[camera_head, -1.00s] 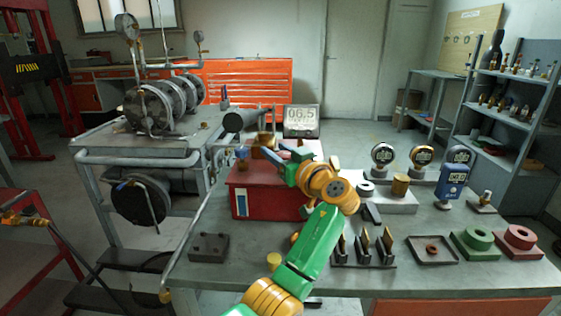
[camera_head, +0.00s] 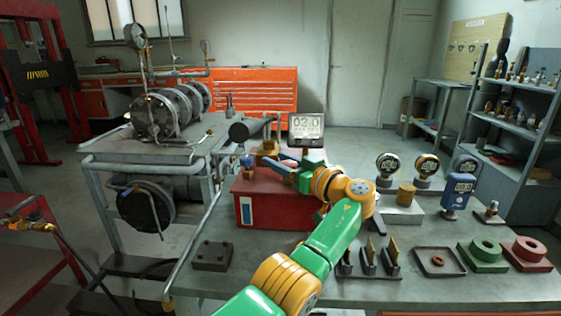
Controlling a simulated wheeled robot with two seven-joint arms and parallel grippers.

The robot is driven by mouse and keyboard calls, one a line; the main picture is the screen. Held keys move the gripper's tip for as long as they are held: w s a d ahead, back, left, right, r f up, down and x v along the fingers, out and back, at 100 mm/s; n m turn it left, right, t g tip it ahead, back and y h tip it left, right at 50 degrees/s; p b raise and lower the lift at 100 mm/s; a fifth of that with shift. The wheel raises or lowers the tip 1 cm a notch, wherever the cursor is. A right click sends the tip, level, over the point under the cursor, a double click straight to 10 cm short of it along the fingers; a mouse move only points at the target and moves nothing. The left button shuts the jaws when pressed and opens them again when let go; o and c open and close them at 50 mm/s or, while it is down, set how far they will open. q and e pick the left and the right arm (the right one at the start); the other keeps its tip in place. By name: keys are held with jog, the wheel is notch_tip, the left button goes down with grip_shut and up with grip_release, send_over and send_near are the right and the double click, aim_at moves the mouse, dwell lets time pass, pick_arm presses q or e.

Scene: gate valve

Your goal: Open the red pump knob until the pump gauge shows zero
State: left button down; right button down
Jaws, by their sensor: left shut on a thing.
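The red pump (camera_head: 285,208) stands on the grey workbench as a box with a white and blue label. The pump gauge (camera_head: 306,126) is a screen on a post behind it and reads 02.0. My left arm, green and yellow, reaches over the box from below. My left gripper (camera_head: 278,170) is at the top of the pump, small and partly covered by its own wrist. It is shut at the red pump knob, which is mostly hidden there. My right gripper is not in view.
Several round gauges (camera_head: 388,165) and a blue meter (camera_head: 458,190) stand on the right of the bench. Holders (camera_head: 368,262), a dark tray (camera_head: 437,262), and green (camera_head: 486,255) and red (camera_head: 526,253) ring blocks lie in front. A piped valve rig (camera_head: 165,115) stands left.

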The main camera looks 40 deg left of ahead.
pick_arm(q)
jog(key=shift+r, duration=0.1)
jog(key=shift+c, duration=1.9)
grip_release()
jog(key=shift+a, duration=0.1)
jog(key=shift+t, duration=0.3)
